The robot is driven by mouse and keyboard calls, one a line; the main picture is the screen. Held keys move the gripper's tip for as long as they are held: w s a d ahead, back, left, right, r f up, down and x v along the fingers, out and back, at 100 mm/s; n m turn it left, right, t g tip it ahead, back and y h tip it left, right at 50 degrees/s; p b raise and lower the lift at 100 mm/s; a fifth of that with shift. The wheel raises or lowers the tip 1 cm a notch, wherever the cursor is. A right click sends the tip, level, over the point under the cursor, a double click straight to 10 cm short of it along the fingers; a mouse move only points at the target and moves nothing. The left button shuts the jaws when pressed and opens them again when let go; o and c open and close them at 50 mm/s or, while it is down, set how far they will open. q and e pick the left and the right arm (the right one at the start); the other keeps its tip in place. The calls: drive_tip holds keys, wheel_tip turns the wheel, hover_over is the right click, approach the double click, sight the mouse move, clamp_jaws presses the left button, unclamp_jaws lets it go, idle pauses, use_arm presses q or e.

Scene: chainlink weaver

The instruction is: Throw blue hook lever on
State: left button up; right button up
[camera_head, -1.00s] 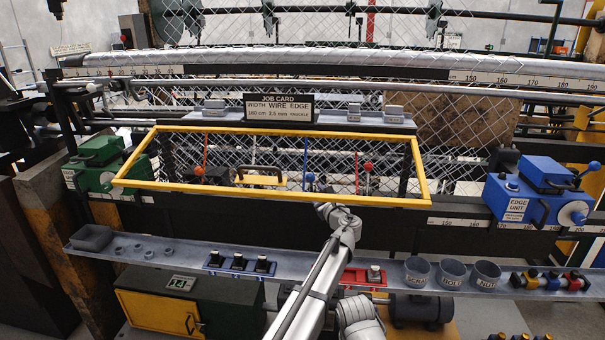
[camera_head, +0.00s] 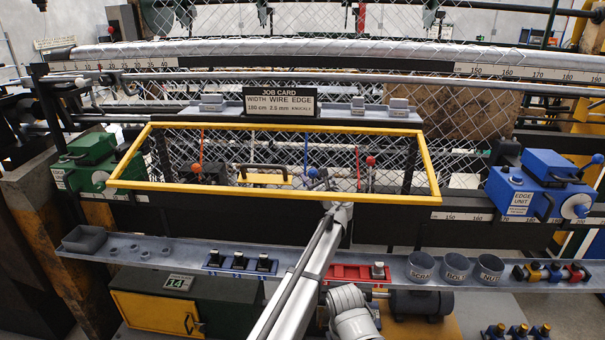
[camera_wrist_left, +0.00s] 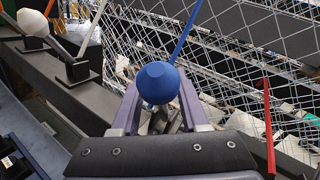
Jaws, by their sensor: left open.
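The blue hook lever (camera_head: 313,172) has a blue ball knob and a thin blue rod. It is inside the yellow frame, near the middle. In the left wrist view its ball (camera_wrist_left: 158,82) is large and central, with the blue rod rising behind it. My left gripper (camera_head: 322,183) reaches past the front bar of the frame to just beside the knob. In the wrist view the open gripper (camera_wrist_left: 160,103) has one finger on each side of the ball. The ball hides part of the jaws, and I cannot tell whether they touch it. My right gripper is not in view.
The yellow frame (camera_head: 290,195) surrounds the lever area. Wire mesh is behind. A grey shelf (camera_head: 140,250) with cups and parts runs in front.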

use_arm(q)
drive_tip(key=shift+w+a, duration=0.2)
drive_tip(key=shift+w, duration=0.15)
drive_tip(key=shift+s+d, duration=0.1)
clamp_jaws()
idle(1.1)
